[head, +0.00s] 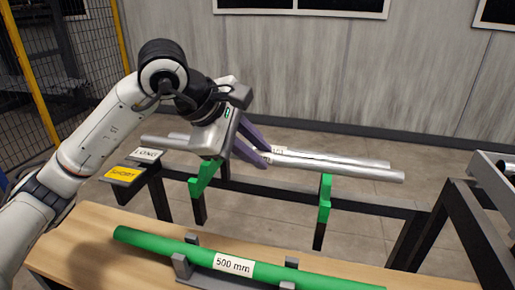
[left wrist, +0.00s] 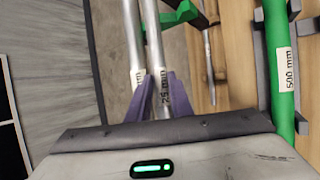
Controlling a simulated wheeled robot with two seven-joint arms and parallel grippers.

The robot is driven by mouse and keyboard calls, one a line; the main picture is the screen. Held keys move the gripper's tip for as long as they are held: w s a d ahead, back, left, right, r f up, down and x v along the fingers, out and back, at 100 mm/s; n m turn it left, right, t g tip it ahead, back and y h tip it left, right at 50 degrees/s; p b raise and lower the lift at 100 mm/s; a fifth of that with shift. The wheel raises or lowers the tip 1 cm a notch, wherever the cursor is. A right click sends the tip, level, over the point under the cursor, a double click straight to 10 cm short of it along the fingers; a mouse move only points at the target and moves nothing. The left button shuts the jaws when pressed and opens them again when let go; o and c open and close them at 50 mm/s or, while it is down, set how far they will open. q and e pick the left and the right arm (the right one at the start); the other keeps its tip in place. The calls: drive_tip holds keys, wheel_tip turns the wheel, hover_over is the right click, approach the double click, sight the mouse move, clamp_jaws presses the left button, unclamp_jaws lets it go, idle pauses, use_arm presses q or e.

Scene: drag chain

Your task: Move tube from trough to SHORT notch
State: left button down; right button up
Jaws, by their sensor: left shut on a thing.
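My left gripper (head: 264,156) is shut on the nearer of two silver tubes (head: 375,174). Its purple fingers also show in the left wrist view (left wrist: 160,92), with the held tube (left wrist: 153,45) between them. The other silver tube (head: 365,160) lies close alongside on the far side. Both run above the green notched supports (head: 325,195) (head: 204,182); whether the held tube touches them I cannot tell. A yellow SHORT sign (head: 122,174) and a LONG sign (head: 147,155) stand at the left. My right gripper is out of view.
A green tube (head: 160,242) labelled 500 mm lies in a grey cradle (head: 182,268) on the wooden table (head: 75,262) in front. A grey trough-like rack (head: 493,170) stands at the right edge. A dark rail (head: 280,190) runs below the silver tubes.

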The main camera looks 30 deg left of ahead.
use_arm(q)
wheel_tip(320, 180, down, 6)
drive_tip(key=b, duration=0.5)
drive_tip(key=shift+f, duration=0.25)
drive_tip(key=c, duration=1.6)
unclamp_jaws()
drive_tip(key=shift+o, duration=0.4)
drive_tip(key=shift+f, duration=0.15)
drive_tip(key=shift+s, duration=0.1)
